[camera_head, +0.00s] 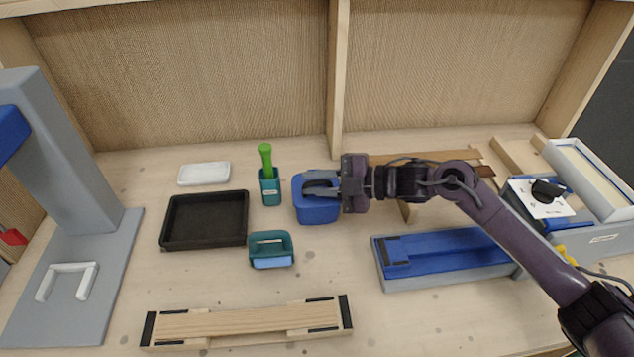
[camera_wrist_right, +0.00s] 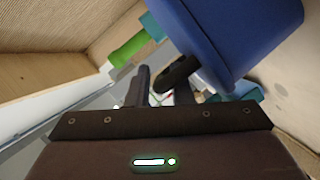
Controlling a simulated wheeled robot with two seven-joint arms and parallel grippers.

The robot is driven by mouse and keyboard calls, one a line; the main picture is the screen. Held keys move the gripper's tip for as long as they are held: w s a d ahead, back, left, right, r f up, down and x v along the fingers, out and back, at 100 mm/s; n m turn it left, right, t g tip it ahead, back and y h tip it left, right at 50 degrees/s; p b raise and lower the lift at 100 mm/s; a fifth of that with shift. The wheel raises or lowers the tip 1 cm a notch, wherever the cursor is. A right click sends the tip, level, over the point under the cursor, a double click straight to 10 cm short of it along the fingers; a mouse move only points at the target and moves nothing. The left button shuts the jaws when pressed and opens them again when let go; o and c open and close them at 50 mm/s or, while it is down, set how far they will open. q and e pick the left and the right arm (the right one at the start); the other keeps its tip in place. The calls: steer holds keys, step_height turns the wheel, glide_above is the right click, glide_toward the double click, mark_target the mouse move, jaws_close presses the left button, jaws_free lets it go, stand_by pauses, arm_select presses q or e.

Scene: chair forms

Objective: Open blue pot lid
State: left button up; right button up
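The blue pot (camera_head: 317,212) stands on the worktop near the middle in the head view, with its lid on top. It also shows in the wrist view as a large blue body (camera_wrist_right: 240,40) with a dark handle (camera_wrist_right: 177,73). My right gripper (camera_head: 322,186) is at the lid, its fingers reaching over the top from the right and partly hiding it. In the wrist view its two fingers (camera_wrist_right: 163,92) stand apart with a gap between them, and the handle is close to the right-hand finger. Whether they touch is unclear. My left gripper is not in view.
A teal cup (camera_head: 270,190) with a green handle stands just left of the pot. A teal container (camera_head: 271,260) and a black tray (camera_head: 163,226) lie nearby. A blue-topped grey block (camera_head: 450,277) lies beneath my right arm. Bare worktop lies in front of the pot.

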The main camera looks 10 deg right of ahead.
jaws_close()
